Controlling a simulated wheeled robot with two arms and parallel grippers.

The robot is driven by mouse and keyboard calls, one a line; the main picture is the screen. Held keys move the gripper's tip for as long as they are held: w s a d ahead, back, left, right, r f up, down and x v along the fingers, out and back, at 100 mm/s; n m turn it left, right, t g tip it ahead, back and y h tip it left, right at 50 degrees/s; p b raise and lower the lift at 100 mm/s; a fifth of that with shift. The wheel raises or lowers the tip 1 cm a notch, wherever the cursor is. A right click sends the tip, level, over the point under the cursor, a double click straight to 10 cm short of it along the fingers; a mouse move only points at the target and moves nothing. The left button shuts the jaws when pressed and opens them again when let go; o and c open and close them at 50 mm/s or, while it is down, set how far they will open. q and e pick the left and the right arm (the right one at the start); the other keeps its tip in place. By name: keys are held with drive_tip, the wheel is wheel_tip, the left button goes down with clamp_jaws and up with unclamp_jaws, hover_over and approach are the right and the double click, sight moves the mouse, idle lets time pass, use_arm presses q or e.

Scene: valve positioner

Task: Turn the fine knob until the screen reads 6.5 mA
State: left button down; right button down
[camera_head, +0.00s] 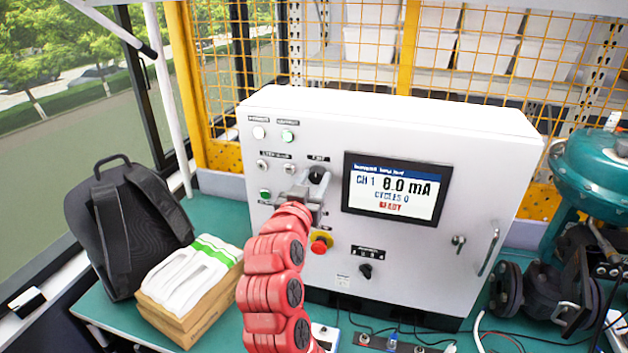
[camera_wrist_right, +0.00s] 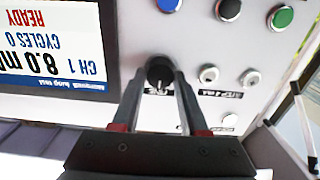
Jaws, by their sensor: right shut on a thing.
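The white control panel (camera_head: 290,105) stands on the green bench. Its screen (camera_head: 396,190) reads CH 1, 8.0 mA, CYCLES 0, with a red READY line. It shows upside down in the right wrist view (camera_wrist_right: 50,45). My left gripper is out of view.
A red stop button (camera_head: 320,245) on a yellow base and a black selector (camera_head: 365,271) lie below the knob. Small buttons sit to its left. A black backpack (camera_head: 125,225) and a box (camera_head: 190,290) stand on the left. A teal valve actuator (camera_head: 590,170) stands on the right.

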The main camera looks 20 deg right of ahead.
drive_tip(key=shift+n, duration=1.2)
drive_tip(key=n, duration=0.2)
drive_tip(key=shift+r+n, duration=0.1)
drive_tip(key=shift+n, duration=0.2)
drive_tip(key=n, duration=0.3)
drive_tip(key=shift+a+n, duration=0.1)
drive_tip(key=shift+n, duration=0.2)
drive_tip(key=shift+n+p, duration=0.5)
drive_tip(key=shift+n, duration=1)
drive_tip(key=shift+c, duration=2.2)
unclamp_jaws()
